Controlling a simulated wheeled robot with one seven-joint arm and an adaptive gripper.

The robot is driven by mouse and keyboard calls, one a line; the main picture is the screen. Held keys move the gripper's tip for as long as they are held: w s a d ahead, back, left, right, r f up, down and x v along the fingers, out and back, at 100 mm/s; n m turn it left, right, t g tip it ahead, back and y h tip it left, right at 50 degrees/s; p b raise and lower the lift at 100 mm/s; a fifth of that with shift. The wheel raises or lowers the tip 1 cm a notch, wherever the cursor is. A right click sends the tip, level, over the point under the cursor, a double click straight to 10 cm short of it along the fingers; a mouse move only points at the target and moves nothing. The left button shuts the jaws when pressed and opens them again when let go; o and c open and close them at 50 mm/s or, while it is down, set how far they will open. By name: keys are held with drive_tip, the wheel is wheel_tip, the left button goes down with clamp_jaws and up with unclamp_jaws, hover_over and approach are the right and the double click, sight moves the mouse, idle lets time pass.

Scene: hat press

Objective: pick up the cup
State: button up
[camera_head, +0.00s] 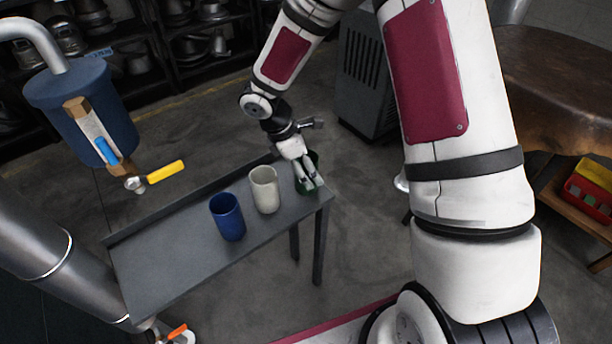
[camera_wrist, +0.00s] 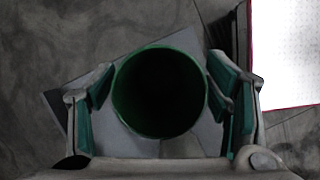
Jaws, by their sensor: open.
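A dark green cup (camera_head: 314,182) stands at the right end of the grey table, mostly hidden behind my gripper (camera_head: 306,178) in the head view. In the wrist view the green cup (camera_wrist: 160,92) is seen from above, its round mouth between the two open fingers of my gripper (camera_wrist: 160,95). A gap shows on each side, so the fingers seem not to press on it. A white cup (camera_head: 264,190) and a blue cup (camera_head: 228,217) stand upright to the left of it on the same table.
The narrow grey table (camera_head: 175,255) has a raised back edge and free room at its left. A blue tank (camera_head: 85,105) with a yellow-handled valve (camera_head: 165,172) hangs above that left end. A grey cabinet (camera_head: 368,75) stands behind, to the right.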

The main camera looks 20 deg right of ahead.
drive_tip(key=x, duration=0.3)
drive_tip(key=shift+f, duration=0.15)
drive_tip(key=c, duration=1.3)
